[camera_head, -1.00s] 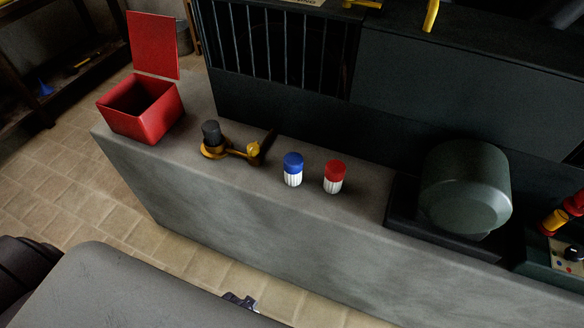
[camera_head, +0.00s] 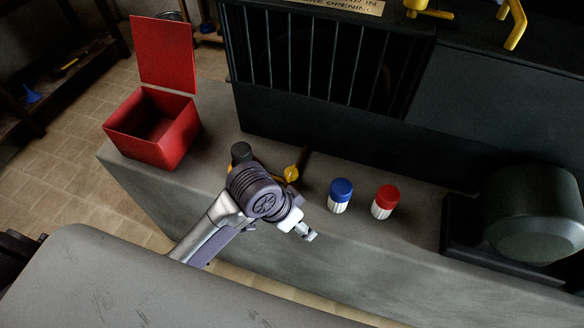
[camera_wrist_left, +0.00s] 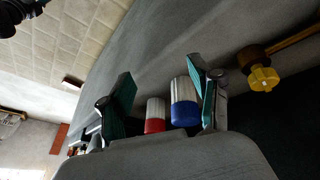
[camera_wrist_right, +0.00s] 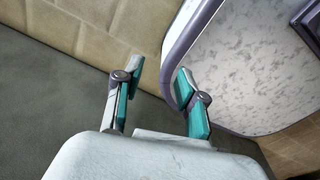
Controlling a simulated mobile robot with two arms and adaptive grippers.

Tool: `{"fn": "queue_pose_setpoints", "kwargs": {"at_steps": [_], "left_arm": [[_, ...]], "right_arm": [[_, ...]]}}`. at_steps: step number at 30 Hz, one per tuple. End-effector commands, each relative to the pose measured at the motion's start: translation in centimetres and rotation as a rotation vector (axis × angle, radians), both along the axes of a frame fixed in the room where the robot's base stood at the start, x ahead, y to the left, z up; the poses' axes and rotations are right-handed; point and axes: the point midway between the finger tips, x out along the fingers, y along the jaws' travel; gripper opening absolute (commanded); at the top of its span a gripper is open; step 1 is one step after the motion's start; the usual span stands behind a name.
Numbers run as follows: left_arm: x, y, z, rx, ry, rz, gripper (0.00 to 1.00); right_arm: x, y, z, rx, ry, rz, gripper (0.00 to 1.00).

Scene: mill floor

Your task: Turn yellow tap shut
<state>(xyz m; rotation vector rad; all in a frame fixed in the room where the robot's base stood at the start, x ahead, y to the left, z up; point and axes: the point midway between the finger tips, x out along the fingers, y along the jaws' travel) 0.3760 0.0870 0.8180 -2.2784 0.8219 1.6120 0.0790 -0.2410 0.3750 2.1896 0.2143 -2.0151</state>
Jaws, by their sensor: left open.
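A small yellow tap knob (camera_head: 291,173) sits on a brass fitting on the grey ledge, partly hidden behind my left arm in the head view. The yellow knob also shows at the right of the left wrist view (camera_wrist_left: 263,78), with a brass pipe beside it. My left gripper (camera_head: 307,235) is at the ledge's front side, to the lower right of the knob and apart from it. In the left wrist view the left gripper (camera_wrist_left: 160,78) is open and empty.
A blue-capped jar (camera_head: 340,195) and a red-capped jar (camera_head: 385,202) stand right of the tap. A dark cylinder (camera_head: 241,152) stands at its left. An open red box (camera_head: 152,130) is on the ledge's left end. Yellow fittings (camera_head: 515,25) are on the dark machine above.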

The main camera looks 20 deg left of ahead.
Motion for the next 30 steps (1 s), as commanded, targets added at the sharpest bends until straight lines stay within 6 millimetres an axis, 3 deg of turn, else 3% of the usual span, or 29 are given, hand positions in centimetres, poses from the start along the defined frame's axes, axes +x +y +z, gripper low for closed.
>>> {"fn": "queue_pose_setpoints", "kwargs": {"at_steps": [6,11,14,21,25,30], "left_arm": [[2.9,-1.4,1.5,0.033,0.014,-0.129,0.63],[5.7,-1.5,2.9,0.093,0.043,-0.220,0.63],[8.2,-0.4,4.5,0.162,0.078,-0.265,0.63],[13.3,4.3,9.6,0.314,0.171,-0.260,0.63],[14.4,5.8,11.2,0.341,0.198,-0.240,0.63],[14.6,6.2,10.7,0.349,0.209,-0.234,0.63]], "right_arm": [[0.3,-0.1,0.0,-0.001,-0.004,0.002,0.40],[0.4,0.0,0.0,0.001,-0.007,0.003,0.40],[0.4,0.2,0.0,0.003,-0.007,0.003,0.40],[0.6,1.0,0.0,0.012,-0.010,0.001,0.40],[0.7,1.1,0.0,0.015,-0.011,0.001,0.40],[0.7,1.1,0.1,0.014,-0.011,0.001,0.40]]}}
